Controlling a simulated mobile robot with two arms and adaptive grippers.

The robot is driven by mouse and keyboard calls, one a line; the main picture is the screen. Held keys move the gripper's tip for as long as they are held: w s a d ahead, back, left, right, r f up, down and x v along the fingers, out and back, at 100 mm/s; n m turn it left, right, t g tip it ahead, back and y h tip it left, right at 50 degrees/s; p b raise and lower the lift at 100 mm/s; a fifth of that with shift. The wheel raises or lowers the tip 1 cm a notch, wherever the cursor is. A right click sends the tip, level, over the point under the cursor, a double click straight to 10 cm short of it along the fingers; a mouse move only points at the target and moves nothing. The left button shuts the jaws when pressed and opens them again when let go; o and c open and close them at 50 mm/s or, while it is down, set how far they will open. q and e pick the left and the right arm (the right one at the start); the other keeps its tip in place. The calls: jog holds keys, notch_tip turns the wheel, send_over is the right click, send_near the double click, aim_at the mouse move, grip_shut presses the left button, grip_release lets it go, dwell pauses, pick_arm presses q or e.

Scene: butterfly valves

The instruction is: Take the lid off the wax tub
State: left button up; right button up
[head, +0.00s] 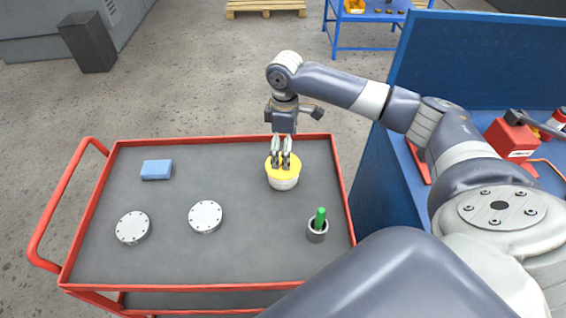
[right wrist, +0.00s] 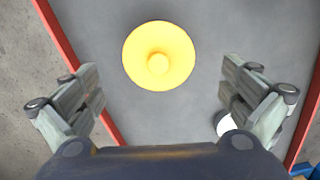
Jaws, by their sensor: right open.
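The wax tub (head: 284,184) is a small white round tub on the cart top, right of its middle and towards the far edge. Its yellow lid (head: 272,171) is on it; in the right wrist view the lid (right wrist: 140,65) is a yellow disc with a round knob at its centre. My right gripper (head: 282,166) points down over the lid and hides part of it in the head view. It is open and empty, and in the right wrist view the lid lies beyond its spread fingers (right wrist: 160,95). My left gripper is in neither view.
The grey-topped red cart (head: 165,255) also holds a blue block (head: 156,169), two bolted round discs (head: 133,228) (head: 206,216) and a grey cup (head: 317,233) with a green item in it. A blue bench (head: 372,185) stands close on the right.

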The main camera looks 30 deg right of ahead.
aim_at(279, 175)
jog(key=f, duration=0.1)
jog(key=f+p, duration=0.1)
jog(key=f, duration=0.2)
jog(key=shift+w+a+f, duration=0.1)
jog(key=shift+w+f, duration=0.15)
jog(key=shift+f, duration=0.35)
jog(key=shift+c, duration=0.8)
jog(key=c, duration=1.4)
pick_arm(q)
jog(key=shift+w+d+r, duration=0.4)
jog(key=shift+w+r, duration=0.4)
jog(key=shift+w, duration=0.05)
pick_arm(e)
jog(key=c, duration=0.6)
